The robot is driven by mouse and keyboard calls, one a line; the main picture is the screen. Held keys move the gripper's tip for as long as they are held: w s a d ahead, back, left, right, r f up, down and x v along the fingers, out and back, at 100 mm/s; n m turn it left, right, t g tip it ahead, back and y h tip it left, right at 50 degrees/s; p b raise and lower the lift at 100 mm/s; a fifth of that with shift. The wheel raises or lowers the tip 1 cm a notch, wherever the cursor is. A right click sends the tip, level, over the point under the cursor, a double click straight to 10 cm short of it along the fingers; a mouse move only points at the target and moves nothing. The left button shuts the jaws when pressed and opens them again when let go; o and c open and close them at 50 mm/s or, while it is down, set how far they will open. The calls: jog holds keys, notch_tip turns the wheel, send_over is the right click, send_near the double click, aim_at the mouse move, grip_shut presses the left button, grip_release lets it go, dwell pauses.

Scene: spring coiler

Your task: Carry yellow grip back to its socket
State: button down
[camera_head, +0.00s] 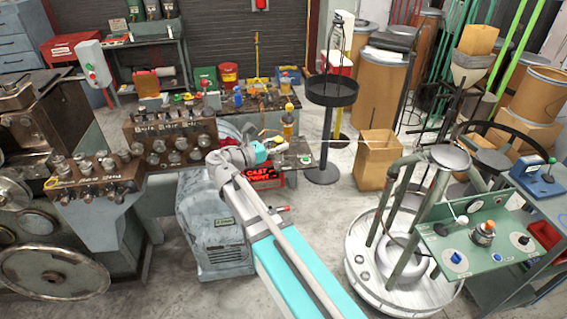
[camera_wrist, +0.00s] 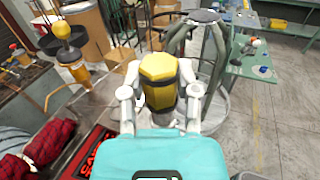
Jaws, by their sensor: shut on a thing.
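My gripper (camera_wrist: 160,97) is shut on the yellow grip (camera_wrist: 158,70), a faceted yellow piece with a black band, in the middle of the wrist view. One pale finger is on each side of it, and the grip's lower end is hidden by my gripper. In the head view my gripper (camera_head: 277,144) is beside the bench end, below a yellow bottle-like object (camera_head: 288,121). The held grip is too small to make out there. I cannot tell which place is its socket.
The yellow bottle-like object also shows at left in the wrist view (camera_wrist: 65,52). A cardboard box (camera_head: 377,160) stands to the right of my gripper. A black round tray stand (camera_head: 331,92) is behind. A green panel with knobs (camera_head: 480,243) is at right, and a red-lettered sign (camera_head: 262,173) is below.

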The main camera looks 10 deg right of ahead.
jog(key=shift+w+a+r+n+t+y+p, duration=0.1)
jog(key=shift+a+r+n+t+y+p, duration=0.15)
jog(key=shift+r+n+t+p, duration=0.2)
jog(key=shift+w+a+r+n+t+y+p, duration=0.1)
jog(key=shift+a+r+n+t+y+p, duration=0.15)
jog(key=shift+r+t, duration=0.25)
jog(key=shift+f, duration=0.1)
jog(key=w+d+f+b, duration=0.5)
jog(key=w+f+b, duration=0.4)
jog(key=w, duration=0.3)
dwell(0.3)
jog(key=shift+w+d, duration=0.1)
jog(key=shift+w+d+f+b, duration=0.15)
jog(key=shift+w+f+b, duration=0.25)
jog(key=shift+f+b, duration=1.6)
